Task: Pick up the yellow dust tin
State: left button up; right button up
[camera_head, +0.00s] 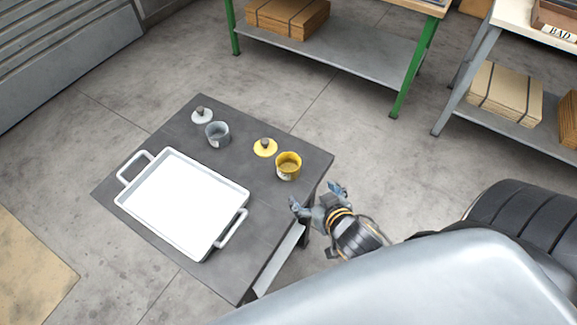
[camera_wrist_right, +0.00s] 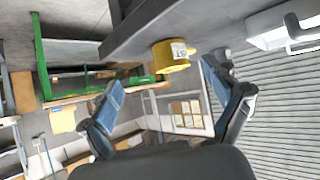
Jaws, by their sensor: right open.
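The yellow dust tin (camera_head: 288,166) stands upright and open-topped near the right edge of the dark low table (camera_head: 213,262). A yellow lid with a dark knob (camera_head: 265,148) lies on the table beside it. My right gripper (camera_head: 318,195) is open and empty at the table's right edge, close to the tin but apart from it. In the right wrist view the yellow tin (camera_wrist_right: 171,56), with a white label, shows beyond and above the gap between the open fingers (camera_wrist_right: 165,95). My left gripper is not in view.
A white tray with two handles (camera_head: 148,178) covers the table's left front part. A grey tin (camera_head: 217,134) and its grey lid (camera_head: 202,116) stand at the back. Shelving with green legs (camera_head: 412,70) and cardboard stacks stands behind, across open floor.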

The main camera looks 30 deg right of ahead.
aim_at(284, 161)
jog(key=shift+t+y, duration=0.3)
jog(key=shift+t, duration=0.3)
jog(key=x, duration=0.4)
jog(key=r+p+x, duration=0.1)
jog(key=x, duration=0.4)
jog(key=w+x, duration=0.1)
jog(key=x, duration=0.4)
jog(key=shift+a+r, duration=0.25)
jog(key=shift+r, duration=0.2)
jog(key=c, duration=1.4)
